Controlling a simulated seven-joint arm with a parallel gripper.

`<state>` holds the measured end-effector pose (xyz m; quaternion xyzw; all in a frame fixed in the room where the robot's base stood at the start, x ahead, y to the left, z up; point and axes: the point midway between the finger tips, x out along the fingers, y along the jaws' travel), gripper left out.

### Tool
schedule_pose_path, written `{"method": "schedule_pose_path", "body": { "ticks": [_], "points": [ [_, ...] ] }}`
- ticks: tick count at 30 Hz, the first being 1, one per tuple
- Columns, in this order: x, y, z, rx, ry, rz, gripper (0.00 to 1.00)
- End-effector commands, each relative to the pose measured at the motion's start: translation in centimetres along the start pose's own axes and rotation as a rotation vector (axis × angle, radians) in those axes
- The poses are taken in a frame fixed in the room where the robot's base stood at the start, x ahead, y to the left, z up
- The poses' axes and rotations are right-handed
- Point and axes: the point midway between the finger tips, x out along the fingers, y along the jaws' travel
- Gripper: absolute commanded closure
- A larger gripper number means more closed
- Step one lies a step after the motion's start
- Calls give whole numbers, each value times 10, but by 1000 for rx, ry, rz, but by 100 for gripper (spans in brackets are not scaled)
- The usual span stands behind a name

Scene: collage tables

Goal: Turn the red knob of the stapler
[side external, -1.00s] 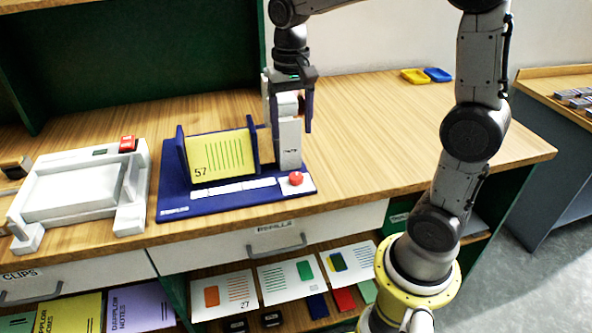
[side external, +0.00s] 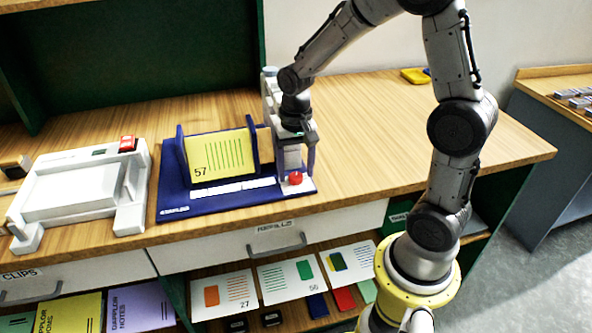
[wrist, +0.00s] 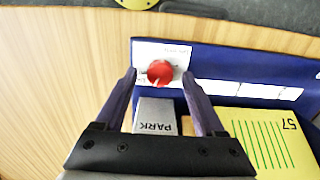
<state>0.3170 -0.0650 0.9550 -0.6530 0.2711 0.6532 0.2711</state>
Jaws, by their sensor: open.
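The stapler is a blue base (side external: 175,190) with a grey upright block and a yellow card marked 57 (side external: 222,155) standing between blue holders. Its red knob (side external: 295,178) sits on a white plate at the front right corner. My gripper (side external: 295,170) points down just above and behind the knob. In the wrist view the red knob (wrist: 160,72) lies between the two open fingertips, toward the far side, with a fingertip apart from it on each side. The grey block marked PARK (wrist: 156,116) is between the fingers, nearer the palm. No contact with the knob is visible.
A white machine with a red button (side external: 128,144) stands to the left of the stapler. The wooden table (side external: 420,150) is clear to the right. Drawers and a shelf of cards are below its front edge.

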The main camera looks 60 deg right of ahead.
Motion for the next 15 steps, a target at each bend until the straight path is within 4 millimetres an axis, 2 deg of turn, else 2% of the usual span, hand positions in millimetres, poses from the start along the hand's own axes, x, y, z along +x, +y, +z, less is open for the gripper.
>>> {"method": "schedule_pose_path", "body": {
  "ticks": [11, 15],
  "points": [
    [7, 0, 0, 0, 1, 0, 28],
    [6, 0, 0, 0, 0, 0, 50]
  ]
}}
